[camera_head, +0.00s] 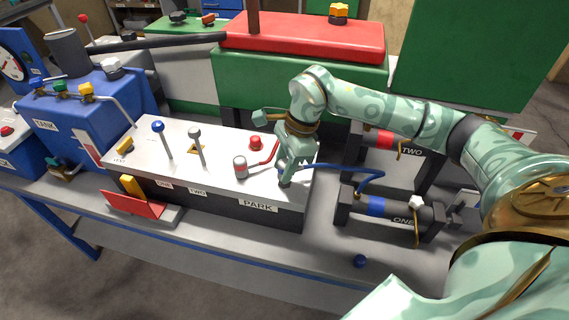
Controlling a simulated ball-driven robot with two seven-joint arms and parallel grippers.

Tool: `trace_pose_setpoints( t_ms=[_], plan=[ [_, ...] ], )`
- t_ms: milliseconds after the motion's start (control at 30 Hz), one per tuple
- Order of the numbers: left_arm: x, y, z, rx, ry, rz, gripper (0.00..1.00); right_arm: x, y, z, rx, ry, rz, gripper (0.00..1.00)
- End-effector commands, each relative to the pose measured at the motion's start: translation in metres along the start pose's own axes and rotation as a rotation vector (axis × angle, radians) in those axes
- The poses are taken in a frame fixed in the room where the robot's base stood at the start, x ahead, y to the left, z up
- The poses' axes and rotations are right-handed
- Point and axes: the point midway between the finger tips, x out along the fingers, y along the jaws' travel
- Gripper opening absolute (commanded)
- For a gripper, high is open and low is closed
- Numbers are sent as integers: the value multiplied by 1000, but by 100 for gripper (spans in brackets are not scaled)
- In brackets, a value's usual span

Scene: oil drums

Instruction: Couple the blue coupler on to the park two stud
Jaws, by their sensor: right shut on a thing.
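My right gripper (287,178) reaches down over the right end of the white-topped panel (215,150), just above the PARK label (258,206). It is shut on the blue coupler, which is mostly hidden by the fingers. The coupler's blue hose (345,169) runs right to the cylinder marked ONE (390,211). The park two stud cannot be made out; the gripper covers that part of the panel. I cannot tell whether the coupler touches a stud. A red-and-white coupler (240,167) with a red hose stands left of the gripper. My left gripper is not in view.
A red knob (255,143) stands close behind. Blue-topped (158,127) and grey-topped (195,133) levers stand to the left. The cylinder marked TWO (388,142) lies behind ONE. A small blue ball-like thing (360,261) lies on the bench front. A blue tank (75,115) is at left.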

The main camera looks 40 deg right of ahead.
Motion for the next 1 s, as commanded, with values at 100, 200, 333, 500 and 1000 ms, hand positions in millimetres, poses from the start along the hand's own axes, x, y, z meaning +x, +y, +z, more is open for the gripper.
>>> trace_pose_setpoints(
  t_ms=[100,200,333,500,1000],
  plan=[
    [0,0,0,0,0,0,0,0,0,0,0,0,-1,5],
    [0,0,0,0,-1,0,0,1,0,0,0,0,-1,5],
    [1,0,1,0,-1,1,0,4,0,-2,-1,0,-1,5],
    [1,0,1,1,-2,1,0,6,0,-2,0,0,-1,5],
    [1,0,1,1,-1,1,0,8,0,-2,-1,-1,-1,5]
  ],
)
